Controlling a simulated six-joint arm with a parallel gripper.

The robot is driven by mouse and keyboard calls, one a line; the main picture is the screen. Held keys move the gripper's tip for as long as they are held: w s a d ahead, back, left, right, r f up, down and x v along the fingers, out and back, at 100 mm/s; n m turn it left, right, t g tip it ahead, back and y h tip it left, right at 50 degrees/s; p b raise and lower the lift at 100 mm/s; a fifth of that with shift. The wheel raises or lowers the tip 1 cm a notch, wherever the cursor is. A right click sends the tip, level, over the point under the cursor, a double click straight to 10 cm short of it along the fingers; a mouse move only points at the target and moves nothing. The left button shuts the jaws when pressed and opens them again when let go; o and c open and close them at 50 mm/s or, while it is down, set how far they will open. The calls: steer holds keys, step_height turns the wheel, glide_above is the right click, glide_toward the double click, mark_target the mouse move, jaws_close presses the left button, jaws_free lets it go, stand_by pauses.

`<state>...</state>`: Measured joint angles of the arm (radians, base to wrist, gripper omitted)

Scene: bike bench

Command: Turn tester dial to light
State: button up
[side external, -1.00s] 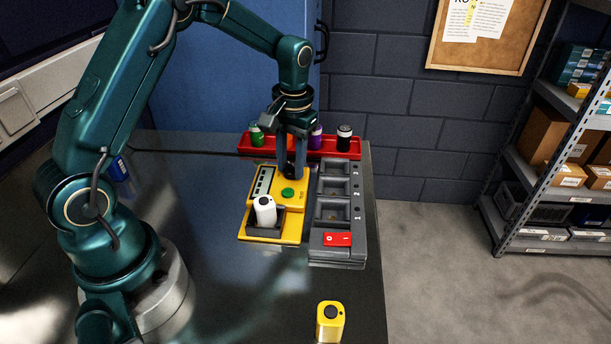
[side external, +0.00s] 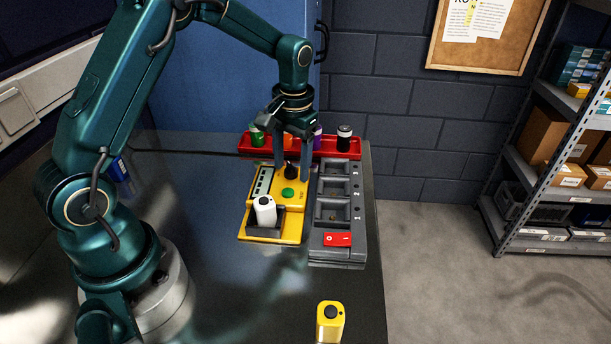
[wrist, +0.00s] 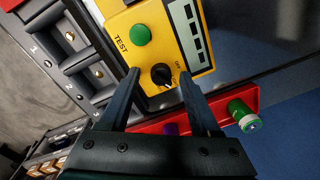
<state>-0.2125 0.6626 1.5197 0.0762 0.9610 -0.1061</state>
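The yellow tester (side external: 297,206) lies on the bench with a white battery (side external: 265,209) standing in its dark cradle. Its black dial (side external: 291,170) also shows in the wrist view (wrist: 161,75), with small labels beside it too small to read surely; I cannot tell which setting it points to. A green TEST button (side external: 288,192) and a display with dark bars (wrist: 189,33) are on the tester. My gripper (side external: 291,179) is open, its fingers apart on either side of the dial with gaps; the wrist view also shows the open fingertips (wrist: 159,76).
A grey numbered tray (side external: 318,229) with a red switch (side external: 338,239) is right of the tester. A red rack (side external: 272,153) with several coloured cells stands behind. A yellow battery (side external: 330,322) stands at the front. The bench front is mostly clear.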

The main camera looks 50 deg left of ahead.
mark_target(293, 167)
steer(key=shift+d+r, duration=0.15)
steer(key=shift+r, duration=2.4)
steer(key=s+d+r+m+t, duration=0.1)
steer(key=s+d+r+t, duration=0.15)
steer(key=r, duration=0.35)
steer(key=s+d+r+m+t, duration=0.1)
steer(key=s+d+r+t, duration=0.15)
steer(key=s+r, duration=0.2)
steer(key=s+d+f+m, duration=0.1)
steer(key=s+d+f, duration=0.2)
steer(key=s, duration=0.6)
steer(key=shift+s+t+h, duration=0.4)
